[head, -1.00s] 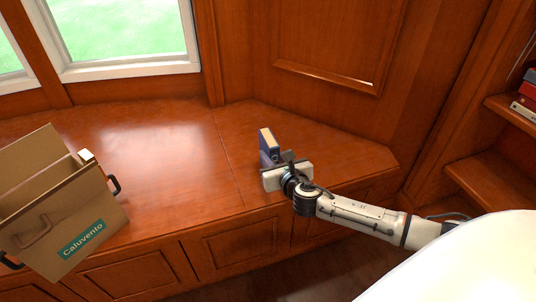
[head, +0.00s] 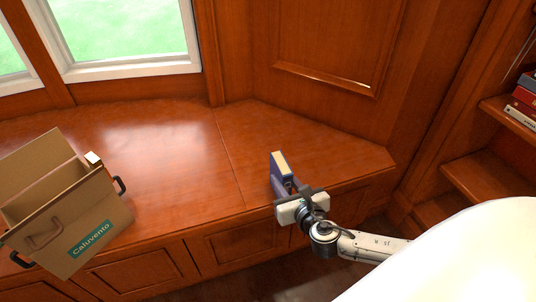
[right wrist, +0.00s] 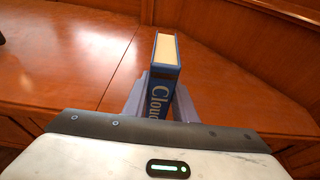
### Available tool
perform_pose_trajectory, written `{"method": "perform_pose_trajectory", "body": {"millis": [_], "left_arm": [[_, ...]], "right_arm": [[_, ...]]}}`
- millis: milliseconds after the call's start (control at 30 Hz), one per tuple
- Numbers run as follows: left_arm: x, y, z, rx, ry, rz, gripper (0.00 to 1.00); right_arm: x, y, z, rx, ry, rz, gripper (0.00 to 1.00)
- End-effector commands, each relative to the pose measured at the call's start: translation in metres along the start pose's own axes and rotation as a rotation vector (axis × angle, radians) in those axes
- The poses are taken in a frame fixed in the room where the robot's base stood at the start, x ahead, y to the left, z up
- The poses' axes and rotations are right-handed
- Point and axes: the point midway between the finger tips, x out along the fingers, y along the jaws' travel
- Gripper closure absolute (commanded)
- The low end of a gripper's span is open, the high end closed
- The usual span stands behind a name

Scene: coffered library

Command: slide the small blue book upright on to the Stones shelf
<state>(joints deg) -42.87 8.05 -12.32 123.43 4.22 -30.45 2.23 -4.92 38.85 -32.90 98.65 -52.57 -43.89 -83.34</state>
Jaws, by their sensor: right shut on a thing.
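The small blue book (head: 280,172) stands upright in my right gripper in the head view, over the front edge of the wooden window bench. Whether the book touches the bench is hard to tell. My left gripper is not in view. The Stones shelf cannot be picked out by any label.
A cardboard box (head: 70,222) marked "Caluvento" stands at the left on the window bench (head: 175,150). Wooden shelves (head: 492,172) are at the right, with red, white and dark books (head: 524,100) on the upper one. The bench middle is clear.

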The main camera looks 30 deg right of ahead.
Motion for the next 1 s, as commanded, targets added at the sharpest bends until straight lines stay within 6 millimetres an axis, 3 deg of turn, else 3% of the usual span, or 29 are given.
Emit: {"method": "perform_pose_trajectory", "body": {"millis": [400,833,1000], "left_arm": [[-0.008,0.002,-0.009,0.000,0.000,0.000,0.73],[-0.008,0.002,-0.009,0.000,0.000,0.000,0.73],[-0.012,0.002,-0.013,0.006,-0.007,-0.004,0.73]], "right_arm": [[-0.039,0.000,-0.010,0.000,0.000,0.000,1.00],[-0.044,0.001,-0.011,0.001,-0.002,0.002,1.00],[-0.062,0.016,0.002,-0.001,0.010,0.028,1.00]]}}
